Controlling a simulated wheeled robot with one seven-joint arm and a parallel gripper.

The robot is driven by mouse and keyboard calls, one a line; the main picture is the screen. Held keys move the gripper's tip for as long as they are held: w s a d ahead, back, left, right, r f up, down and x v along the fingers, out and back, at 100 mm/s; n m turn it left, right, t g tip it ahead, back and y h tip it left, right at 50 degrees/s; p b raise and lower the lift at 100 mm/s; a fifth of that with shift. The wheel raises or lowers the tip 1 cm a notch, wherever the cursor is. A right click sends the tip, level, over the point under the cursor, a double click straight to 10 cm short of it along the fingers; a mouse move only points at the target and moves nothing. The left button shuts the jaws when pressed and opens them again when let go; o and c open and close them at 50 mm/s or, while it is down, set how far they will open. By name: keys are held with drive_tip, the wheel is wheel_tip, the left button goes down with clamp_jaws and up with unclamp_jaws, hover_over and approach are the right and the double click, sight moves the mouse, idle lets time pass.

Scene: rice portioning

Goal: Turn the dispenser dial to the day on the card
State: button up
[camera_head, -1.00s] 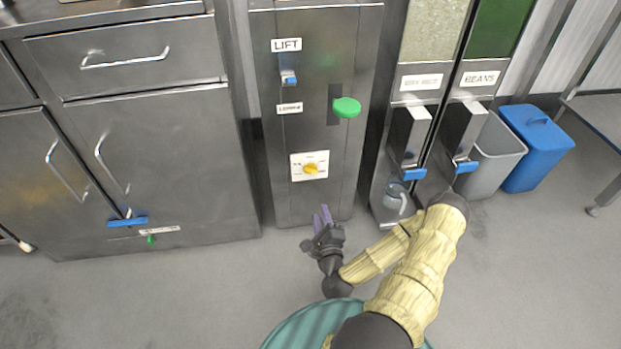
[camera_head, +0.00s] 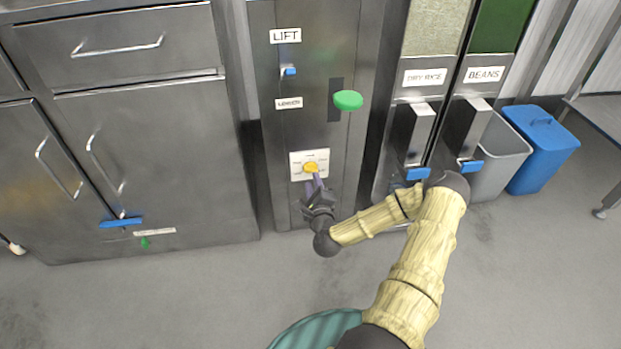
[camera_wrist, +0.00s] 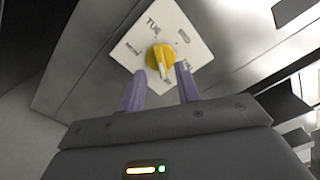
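The yellow dial (camera_head: 311,168) sits on a white plate (camera_head: 297,158) low on the steel lift panel. In the wrist view the dial (camera_wrist: 160,57) has a pale pointer aimed down the picture, toward a label that is partly hidden. The plate (camera_wrist: 193,38) carries several labels around the dial; "TUE" is readable at its upper left. My gripper (camera_head: 317,183) is just below the dial in the head view. In the wrist view its two purple fingers (camera_wrist: 159,82) are apart, with nothing between their tips, close before the dial. I cannot tell whether they touch it. No card is recognizable.
A green knob (camera_head: 348,101) juts from the panel above right of the dial. Dispensers with blue handles (camera_head: 418,174) stand close on the right, beside my forearm. The floor in front is clear.

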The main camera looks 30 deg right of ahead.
sight(310, 172)
drive_tip(key=b+x, duration=0.1)
drive_tip(key=x, duration=0.4)
drive_tip(key=shift+b, duration=0.35)
drive_tip(key=shift+c, duration=0.2)
clamp_jaws()
